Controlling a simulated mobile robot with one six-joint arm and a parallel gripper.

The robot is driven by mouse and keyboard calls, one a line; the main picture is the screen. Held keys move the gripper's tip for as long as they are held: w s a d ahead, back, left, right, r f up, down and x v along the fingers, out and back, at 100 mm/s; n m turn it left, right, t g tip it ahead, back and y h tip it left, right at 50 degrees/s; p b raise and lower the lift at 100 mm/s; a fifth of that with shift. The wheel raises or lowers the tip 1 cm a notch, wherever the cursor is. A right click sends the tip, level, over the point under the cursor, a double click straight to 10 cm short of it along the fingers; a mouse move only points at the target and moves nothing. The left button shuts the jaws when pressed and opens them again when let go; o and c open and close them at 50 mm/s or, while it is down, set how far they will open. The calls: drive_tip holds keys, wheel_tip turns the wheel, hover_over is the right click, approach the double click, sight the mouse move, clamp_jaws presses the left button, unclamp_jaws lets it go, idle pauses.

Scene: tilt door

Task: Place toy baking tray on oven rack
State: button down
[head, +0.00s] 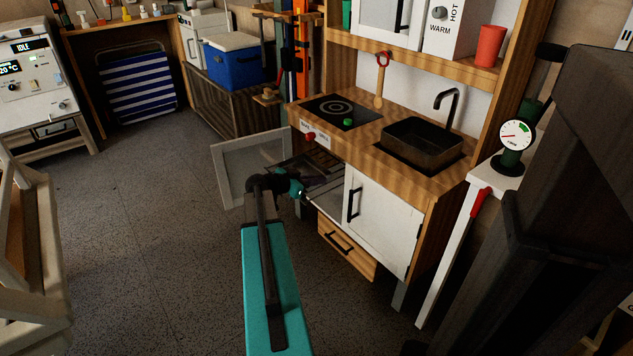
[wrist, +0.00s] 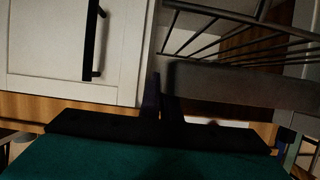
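The toy baking tray (wrist: 245,85) is a dark, flat piece at the right of the wrist view, its near end at my fingertips. My gripper (wrist: 161,98) has its two dark fingers close together and appears shut on that end; the exact contact is dim. The oven rack (wrist: 235,42) shows as thin metal bars beyond the tray, apart from it in the picture. In the head view my gripper (head: 299,190) is at the mouth of the open oven; the arm and gripper hide part of the inside, and the tray is hard to make out there.
The oven door (head: 250,168) stands open to the left of my gripper. The white cabinet door (head: 378,222) with its black handle is close on the right, above a wooden drawer (head: 347,250). The counter (head: 350,130) overhangs the oven. The floor (head: 150,230) at left is clear.

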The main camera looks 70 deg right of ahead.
sight(323, 171)
drive_tip(key=shift+w+d+f+b, duration=0.15)
drive_tip(key=shift+w+d, duration=0.3)
drive_tip(key=shift+d, duration=0.5)
drive_tip(key=shift+w+d+b, duration=0.25)
drive_tip(key=shift+w+d, duration=0.15)
drive_tip(key=shift+d, duration=0.5)
drive_tip(key=shift+w+d+f+b, duration=0.15)
drive_tip(key=shift+w+d, duration=0.3)
drive_tip(key=shift+d, duration=0.5)
drive_tip(key=shift+f+b, duration=0.85)
drive_tip(key=shift+f, duration=0.85)
drive_tip(key=shift+f, duration=0.15)
drive_tip(key=c, duration=2)
unclamp_jaws()
drive_tip(key=shift+r, duration=0.2)
